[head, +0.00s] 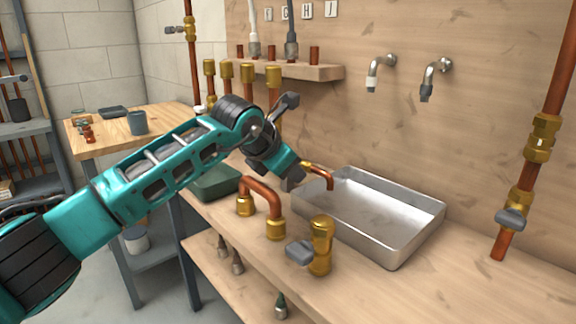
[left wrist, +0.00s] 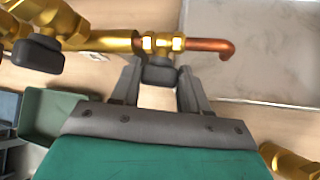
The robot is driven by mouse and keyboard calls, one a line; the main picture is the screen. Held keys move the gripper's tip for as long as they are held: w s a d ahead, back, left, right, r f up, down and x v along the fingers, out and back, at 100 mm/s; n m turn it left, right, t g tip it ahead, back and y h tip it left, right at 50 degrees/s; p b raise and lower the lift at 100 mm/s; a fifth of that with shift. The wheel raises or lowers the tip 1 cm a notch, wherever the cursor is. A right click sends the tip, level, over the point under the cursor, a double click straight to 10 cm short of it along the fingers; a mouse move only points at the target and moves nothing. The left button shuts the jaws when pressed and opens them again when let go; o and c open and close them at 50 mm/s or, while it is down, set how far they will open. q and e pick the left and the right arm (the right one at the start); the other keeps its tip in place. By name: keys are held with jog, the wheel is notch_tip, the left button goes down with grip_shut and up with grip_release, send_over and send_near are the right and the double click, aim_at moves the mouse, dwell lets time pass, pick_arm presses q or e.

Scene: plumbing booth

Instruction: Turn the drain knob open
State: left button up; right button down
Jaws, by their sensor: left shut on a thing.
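The drain knob (left wrist: 160,73) is a small dark grey handle on a brass valve (left wrist: 162,43) in the left wrist view. A short copper spout (left wrist: 212,46) runs right from this valve; in the head view the spout (head: 322,174) bends down at the left end of the metal tray. My left gripper (left wrist: 158,84) has its fingers on both sides of the knob, shut on it. In the head view my left gripper (head: 291,180) reaches down beside the valve and hides the knob. My right gripper is in neither view.
A shallow metal tray (head: 424,228) lies on the workbench (head: 465,285). A brass valve with a grey knob (head: 300,252) stands in front, near a copper U-bend (head: 263,189). A green bin (head: 212,184) sits left. A copper pipe with another grey knob (head: 510,217) stands right.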

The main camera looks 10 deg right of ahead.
pick_arm(q)
jog(key=c, duration=0.3)
jog(key=shift+w+a+r+g+p, duration=0.1)
jog(key=shift+r+g+p, duration=0.2)
jog(key=shift+p, duration=0.55)
jog(key=shift+c, duration=0.2)
jog(key=shift+n+h+p, duration=0.3)
jog(key=shift+p, duration=0.15)
jog(key=shift+f+g, duration=0.1)
jog(key=shift+g, duration=0.3)
jog(key=shift+f, duration=0.15)
jog(key=o, duration=0.8)
jog(key=shift+o, duration=1.3)
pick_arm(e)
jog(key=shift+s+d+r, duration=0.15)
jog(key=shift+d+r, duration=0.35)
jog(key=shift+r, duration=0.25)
